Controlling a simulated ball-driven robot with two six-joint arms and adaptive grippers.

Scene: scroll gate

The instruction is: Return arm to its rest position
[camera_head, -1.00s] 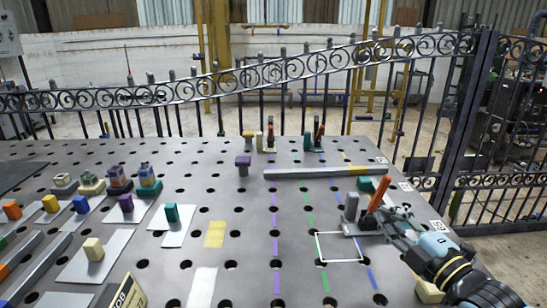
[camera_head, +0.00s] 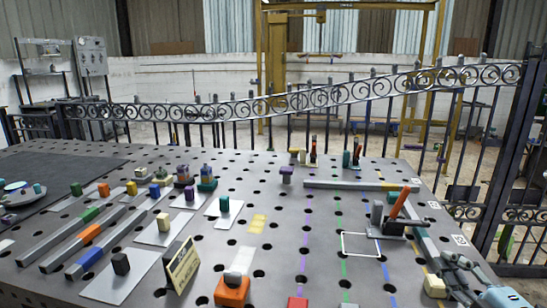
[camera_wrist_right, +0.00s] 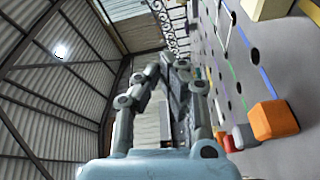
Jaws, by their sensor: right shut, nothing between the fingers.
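My right gripper (camera_head: 452,262) is at the lower right of the head view, at the right edge of the grey perforated table (camera_head: 215,262). It is shut and empty. Its grey fingers also show in the right wrist view (camera_wrist_right: 172,75), pointing away from the camera. The gripper is apart from the toggle clamp with the orange handle (camera_head: 398,206), which stands farther up the table to its left. My left gripper is not in view.
A cream block (camera_head: 435,286) sits just left of the right gripper. An orange block (camera_head: 232,290) stands at the front edge. A long grey bar (camera_head: 345,185) lies across the back right. A scrolled iron gate (camera_head: 300,100) runs behind the table.

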